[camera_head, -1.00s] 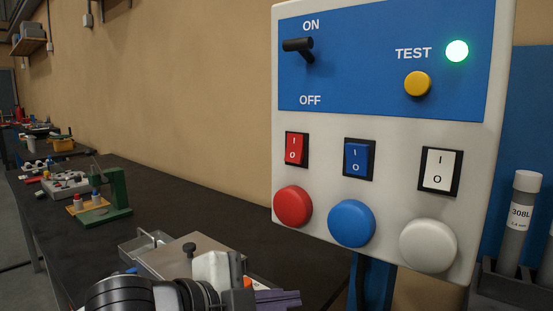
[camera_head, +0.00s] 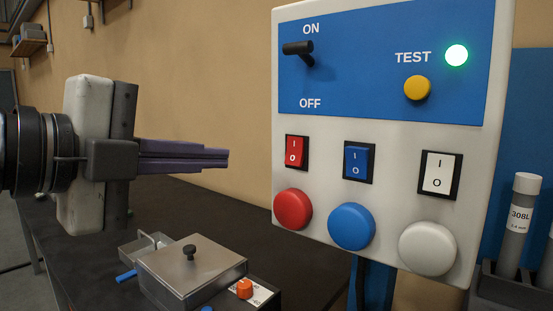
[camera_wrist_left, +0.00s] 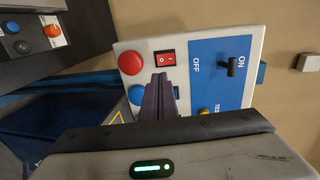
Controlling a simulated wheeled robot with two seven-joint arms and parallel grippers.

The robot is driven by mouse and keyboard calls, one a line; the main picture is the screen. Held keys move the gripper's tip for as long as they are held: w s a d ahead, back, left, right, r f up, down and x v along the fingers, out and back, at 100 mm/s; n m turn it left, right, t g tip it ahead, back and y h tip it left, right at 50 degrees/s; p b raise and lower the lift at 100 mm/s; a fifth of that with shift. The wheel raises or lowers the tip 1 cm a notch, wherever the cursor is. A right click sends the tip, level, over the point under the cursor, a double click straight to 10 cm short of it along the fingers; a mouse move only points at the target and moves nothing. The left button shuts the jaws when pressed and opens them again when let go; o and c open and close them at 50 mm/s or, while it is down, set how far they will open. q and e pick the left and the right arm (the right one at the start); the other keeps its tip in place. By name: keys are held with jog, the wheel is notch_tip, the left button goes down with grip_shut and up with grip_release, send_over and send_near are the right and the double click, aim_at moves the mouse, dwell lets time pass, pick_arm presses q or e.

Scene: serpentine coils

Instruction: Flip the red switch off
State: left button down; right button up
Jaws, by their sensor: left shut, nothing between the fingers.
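The red rocker switch (camera_head: 296,151), marked I and O, sits in a black frame at the left of the panel's switch row. In the left wrist view the red switch (camera_wrist_left: 165,58) is just beyond my fingertips. My left gripper (camera_head: 228,158) points right toward the panel, its purple fingers shut and empty, apart from the switch and to its left at about its height. My right gripper is not in view.
The white panel (camera_head: 390,129) also carries a black lever (camera_head: 298,47), a yellow button (camera_head: 417,88), a lit green lamp (camera_head: 456,55), blue (camera_head: 357,160) and white switches (camera_head: 439,174), and red (camera_head: 293,209), blue (camera_head: 351,225) and white round buttons (camera_head: 427,248). A metal box (camera_head: 190,270) stands below.

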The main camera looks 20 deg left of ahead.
aim_at(290, 160)
pick_arm(q)
jog(key=x, duration=1.4)
jog(key=shift+p, duration=0.35)
